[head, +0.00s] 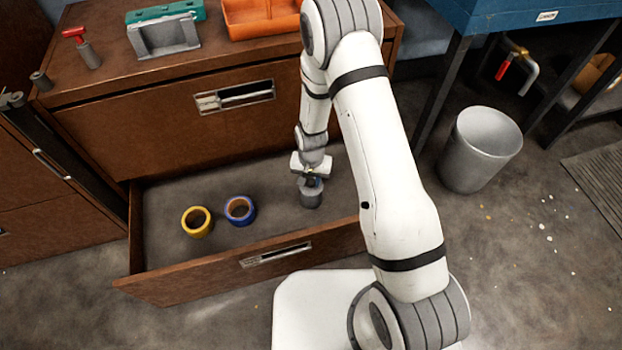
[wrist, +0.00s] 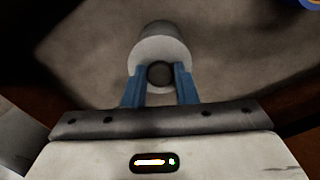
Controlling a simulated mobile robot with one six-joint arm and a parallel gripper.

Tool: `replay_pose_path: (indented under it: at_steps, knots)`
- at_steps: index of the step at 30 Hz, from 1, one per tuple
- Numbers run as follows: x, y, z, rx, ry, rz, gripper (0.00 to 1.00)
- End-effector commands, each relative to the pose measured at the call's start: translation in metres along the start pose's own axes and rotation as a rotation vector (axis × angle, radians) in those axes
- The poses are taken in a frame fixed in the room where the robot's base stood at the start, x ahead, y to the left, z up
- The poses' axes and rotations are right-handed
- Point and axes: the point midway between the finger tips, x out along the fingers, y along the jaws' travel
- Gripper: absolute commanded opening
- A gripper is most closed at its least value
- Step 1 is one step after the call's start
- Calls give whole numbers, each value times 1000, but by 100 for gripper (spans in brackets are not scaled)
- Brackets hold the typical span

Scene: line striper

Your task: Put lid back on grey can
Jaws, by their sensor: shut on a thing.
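The grey can (head: 311,198) stands in the right part of the open drawer, directly under my gripper (head: 312,181). In the wrist view the blue fingers of my gripper (wrist: 160,71) are shut on the dark round knob of a light grey lid (wrist: 157,50). The can's body (wrist: 155,27) shows beyond the lid, in line with it. The lid is at the can's top, but I cannot tell whether it rests fully on the rim or sits slightly above it.
A yellow tape roll (head: 197,222) and a blue tape roll (head: 239,210) lie left of the can in the drawer (head: 190,280). An orange tray (head: 260,18), a grey holder (head: 163,36) and a red-handled tool (head: 83,45) are on the cabinet top. A bin (head: 480,150) stands right.

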Motion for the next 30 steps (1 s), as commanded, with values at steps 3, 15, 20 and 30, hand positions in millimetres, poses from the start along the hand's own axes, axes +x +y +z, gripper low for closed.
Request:
replay_pose_path:
  at_steps: [3, 15, 20, 30]
  knots:
    - [0, 0, 0, 0, 0, 0, 4]
    - [0, 0, 0, 0, 0, 0, 51]
    - [0, 0, 0, 0, 0, 0, 51]
    - [0, 0, 0, 0, 0, 0, 73]
